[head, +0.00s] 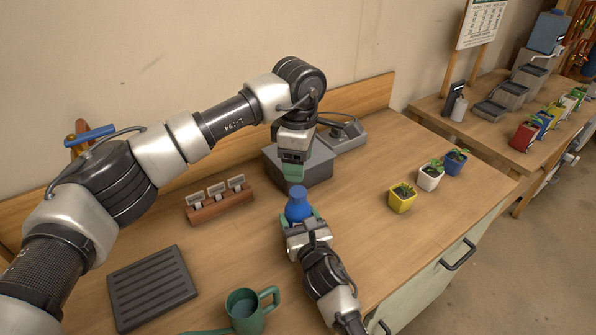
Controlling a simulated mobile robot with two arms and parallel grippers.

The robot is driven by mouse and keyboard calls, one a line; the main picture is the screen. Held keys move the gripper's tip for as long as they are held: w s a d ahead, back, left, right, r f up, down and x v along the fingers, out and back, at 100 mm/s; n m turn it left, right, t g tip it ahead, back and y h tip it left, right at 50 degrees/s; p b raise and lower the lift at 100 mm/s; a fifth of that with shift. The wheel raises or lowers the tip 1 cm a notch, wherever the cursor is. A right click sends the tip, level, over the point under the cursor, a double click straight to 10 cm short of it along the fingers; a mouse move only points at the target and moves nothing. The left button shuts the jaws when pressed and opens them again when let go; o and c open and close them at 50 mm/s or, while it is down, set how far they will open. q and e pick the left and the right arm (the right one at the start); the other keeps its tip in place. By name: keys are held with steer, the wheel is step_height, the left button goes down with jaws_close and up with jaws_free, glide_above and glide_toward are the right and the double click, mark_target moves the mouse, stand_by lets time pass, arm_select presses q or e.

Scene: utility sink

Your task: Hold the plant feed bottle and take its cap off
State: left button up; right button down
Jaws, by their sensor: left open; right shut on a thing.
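The blue plant feed bottle (297,207) stands upright near the middle of the bench in the head view. Its narrower blue top (298,192) faces up; I cannot clearly tell where cap and bottle meet. My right gripper (301,220) comes from the front and is shut on the bottle's body, hiding its lower part. My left gripper (294,175) points down from above, open and empty. Its green fingertips appear just above the bottle's top, with a small gap in the picture.
A dark grey box (318,168) stands behind the bottle, beside a grey device (345,134). A label holder (219,203), a slatted tray (152,286) and a green watering can (244,308) lie left and front. Potted seedlings (402,197) stand right, with clear bench between.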

mark_target(298, 191)
arm_select(q)
steer(key=m, duration=0.4)
steer(key=shift+m, duration=0.3)
steer(key=m, duration=0.8)
steer(key=shift+m, duration=0.3)
steer(key=m, duration=0.4)
steer(key=shift+f, duration=4.05)
steer(key=shift+c, duration=0.2)
